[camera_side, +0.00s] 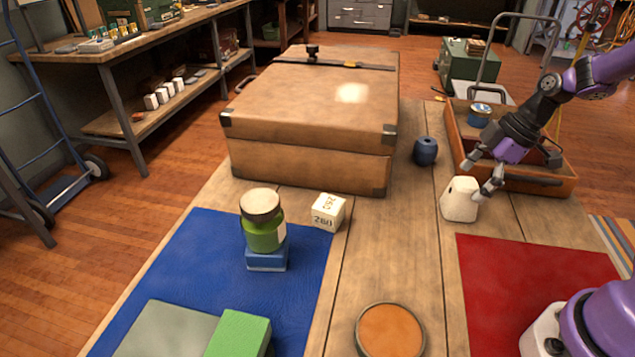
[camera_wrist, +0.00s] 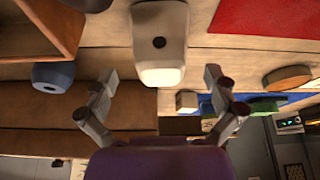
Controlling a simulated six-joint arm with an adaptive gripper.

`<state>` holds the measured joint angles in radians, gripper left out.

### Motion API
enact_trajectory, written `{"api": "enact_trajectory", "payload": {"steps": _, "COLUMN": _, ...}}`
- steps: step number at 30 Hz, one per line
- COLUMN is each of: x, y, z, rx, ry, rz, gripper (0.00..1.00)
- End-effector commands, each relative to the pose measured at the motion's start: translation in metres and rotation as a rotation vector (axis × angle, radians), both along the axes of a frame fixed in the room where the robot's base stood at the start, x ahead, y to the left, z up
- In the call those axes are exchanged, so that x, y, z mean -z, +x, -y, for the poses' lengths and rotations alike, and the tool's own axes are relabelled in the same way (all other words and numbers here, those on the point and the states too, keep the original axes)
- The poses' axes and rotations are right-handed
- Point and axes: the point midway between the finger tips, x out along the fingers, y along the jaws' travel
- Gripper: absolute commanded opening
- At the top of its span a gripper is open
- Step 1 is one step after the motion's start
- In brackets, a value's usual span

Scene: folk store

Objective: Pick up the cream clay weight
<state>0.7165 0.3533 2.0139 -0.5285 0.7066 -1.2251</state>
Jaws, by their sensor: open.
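The cream clay weight (camera_side: 459,204) is a rounded, upright block with a dark hole, standing on the wooden table right of centre. In the wrist view the weight (camera_wrist: 160,22) is at the top centre, ahead of my gripper and lined up between its fingers. My gripper (camera_side: 482,176) is open and empty, tilted down just above and to the right of the weight. Both spread fingers of the gripper (camera_wrist: 160,83) show in the wrist view. One fingertip overlaps the weight's upper right edge in the side view; I cannot tell whether it touches.
A dark blue round weight (camera_side: 426,151) stands behind. A wooden tray (camera_side: 540,186) lies behind and right, close to my gripper. A big brown case (camera_side: 310,110) fills the back left. A red mat (camera_side: 530,270) lies in front. A cream numbered cube (camera_side: 327,212) stands left.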

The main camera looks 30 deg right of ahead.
Motion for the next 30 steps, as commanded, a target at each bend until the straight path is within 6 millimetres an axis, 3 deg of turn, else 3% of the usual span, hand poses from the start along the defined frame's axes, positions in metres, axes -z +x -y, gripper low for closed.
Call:
{"api": "enact_trajectory", "payload": {"steps": 6, "x": 0.031, "y": 0.009, "z": -0.013, "rx": -0.002, "ry": 0.002, "rz": -0.004, "gripper": 1.00}}
{"api": "enact_trajectory", "payload": {"steps": 14, "x": 0.035, "y": 0.011, "z": -0.014, "rx": 0.000, "ry": 0.000, "rz": -0.001, "gripper": 1.00}}
{"api": "enact_trajectory", "payload": {"steps": 15, "x": 0.035, "y": 0.011, "z": -0.014, "rx": 0.000, "ry": 0.000, "rz": -0.001, "gripper": 0.95}}
{"api": "enact_trajectory", "payload": {"steps": 20, "x": 0.035, "y": 0.011, "z": -0.014, "rx": 0.001, "ry": 0.000, "rz": -0.002, "gripper": 0.15}}
{"api": "enact_trajectory", "payload": {"steps": 30, "x": 0.035, "y": 0.010, "z": -0.014, "rx": 0.001, "ry": 0.000, "rz": -0.003, "gripper": 0.15}}
